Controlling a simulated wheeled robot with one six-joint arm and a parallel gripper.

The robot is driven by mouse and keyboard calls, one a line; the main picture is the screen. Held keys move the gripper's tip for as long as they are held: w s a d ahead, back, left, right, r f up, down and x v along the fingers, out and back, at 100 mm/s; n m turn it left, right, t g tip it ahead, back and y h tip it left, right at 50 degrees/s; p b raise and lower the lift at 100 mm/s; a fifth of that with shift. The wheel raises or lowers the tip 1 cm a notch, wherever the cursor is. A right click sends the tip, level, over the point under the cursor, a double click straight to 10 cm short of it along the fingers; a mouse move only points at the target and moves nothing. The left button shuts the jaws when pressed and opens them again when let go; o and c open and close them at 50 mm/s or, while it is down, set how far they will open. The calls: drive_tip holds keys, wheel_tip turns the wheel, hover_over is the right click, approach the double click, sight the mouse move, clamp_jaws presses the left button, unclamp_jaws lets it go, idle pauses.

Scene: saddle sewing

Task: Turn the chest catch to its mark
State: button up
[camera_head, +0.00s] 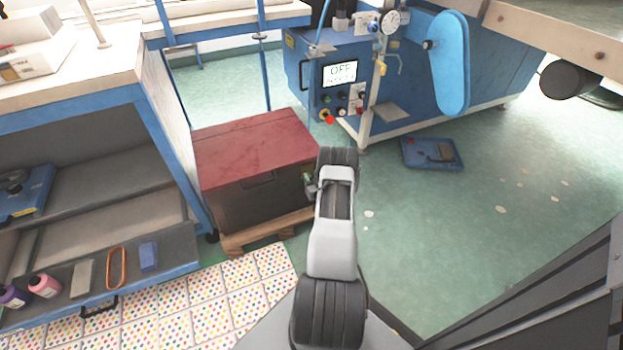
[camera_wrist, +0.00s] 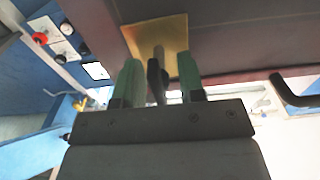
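The chest (camera_head: 255,150) has a red lid and a dark brown body in the head view. My gripper (camera_head: 309,184) is at its right end, small and partly hidden by my wrist. In the wrist view, the chest's dark side (camera_wrist: 225,35) fills the top. A brass plate (camera_wrist: 170,36) is on it, with a dark, narrow catch (camera_wrist: 156,76) standing out from it. My gripper (camera_wrist: 158,74) has its two green fingers apart, one on each side of the catch, with gaps visible on both sides. I cannot make out the mark.
The chest stands on a wooden pallet (camera_head: 262,236). A blue machine (camera_head: 340,90) with an "OFF" screen stands behind it. A blue foot pedal (camera_head: 432,153) lies on the green floor to the right. A shelf unit (camera_head: 120,265) with bottles is at left. A dark handle (camera_wrist: 294,92) shows in the wrist view.

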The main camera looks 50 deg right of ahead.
drive_tip(key=shift+w, duration=0.15)
clamp_jaws()
